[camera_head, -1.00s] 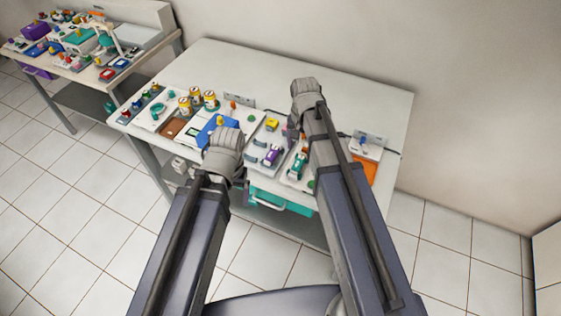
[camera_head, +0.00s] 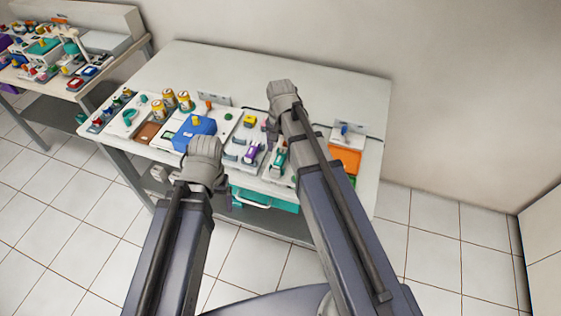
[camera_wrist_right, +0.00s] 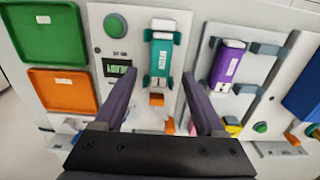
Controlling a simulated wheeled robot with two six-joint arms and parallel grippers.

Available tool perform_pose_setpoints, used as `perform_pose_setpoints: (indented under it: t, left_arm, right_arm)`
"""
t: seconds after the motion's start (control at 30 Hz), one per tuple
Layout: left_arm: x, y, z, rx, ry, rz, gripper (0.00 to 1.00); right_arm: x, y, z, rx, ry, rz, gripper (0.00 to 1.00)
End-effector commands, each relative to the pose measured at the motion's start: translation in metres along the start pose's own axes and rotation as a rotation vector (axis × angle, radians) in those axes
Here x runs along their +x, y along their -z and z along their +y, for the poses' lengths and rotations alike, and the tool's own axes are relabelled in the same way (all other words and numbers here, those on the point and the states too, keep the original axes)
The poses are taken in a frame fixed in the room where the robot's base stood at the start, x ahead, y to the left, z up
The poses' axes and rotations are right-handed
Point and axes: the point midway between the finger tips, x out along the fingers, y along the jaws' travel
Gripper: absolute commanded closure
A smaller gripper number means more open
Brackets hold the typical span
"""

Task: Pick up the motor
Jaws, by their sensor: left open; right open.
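Two labelled blocks lie on panels on the table: a teal one (camera_wrist_right: 160,57) with a white end and a purple one (camera_wrist_right: 228,64) with a white end. Their print is too blurred to read, so I cannot tell for sure which is the motor. They also show in the head view, the teal block (camera_head: 278,158) to the right of the purple block (camera_head: 251,154). My right gripper (camera_wrist_right: 160,104) is open and empty, its fingers on either side of the teal block's line, short of it. My left gripper (camera_head: 203,165) is open near the table's front edge; its fingers are mostly hidden.
An orange tray (camera_wrist_right: 62,96) and a green tray (camera_wrist_right: 56,28) lie beside the teal block's panel. A blue box (camera_head: 194,133) and several yellow cans (camera_head: 183,99) stand further left. A teal drawer (camera_head: 265,199) hangs under the front edge. The table's back half (camera_head: 215,66) is clear.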

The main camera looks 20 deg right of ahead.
Motion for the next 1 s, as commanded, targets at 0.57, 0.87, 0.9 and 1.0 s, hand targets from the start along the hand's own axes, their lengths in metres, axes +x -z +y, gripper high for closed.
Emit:
perform_pose_setpoints:
  t: [0.57, 0.87, 0.9, 1.0]
  left_arm:
    - [0.035, 0.002, 0.003, 0.000, 0.000, 0.000, 0.14]
    - [0.035, 0.002, 0.003, 0.000, 0.000, 0.000, 0.14]
    - [0.035, 0.002, 0.003, 0.000, 0.000, 0.000, 0.14]
    - [0.035, 0.002, 0.003, 0.000, 0.000, 0.000, 0.14]
  right_arm:
    - [0.035, -0.002, 0.000, 0.000, 0.000, 0.000, 0.30]
    - [0.035, -0.002, 0.000, 0.000, 0.000, 0.000, 0.64]
    - [0.035, -0.002, 0.000, 0.000, 0.000, 0.000, 0.68]
    - [0.035, -0.002, 0.000, 0.000, 0.000, 0.000, 0.79]
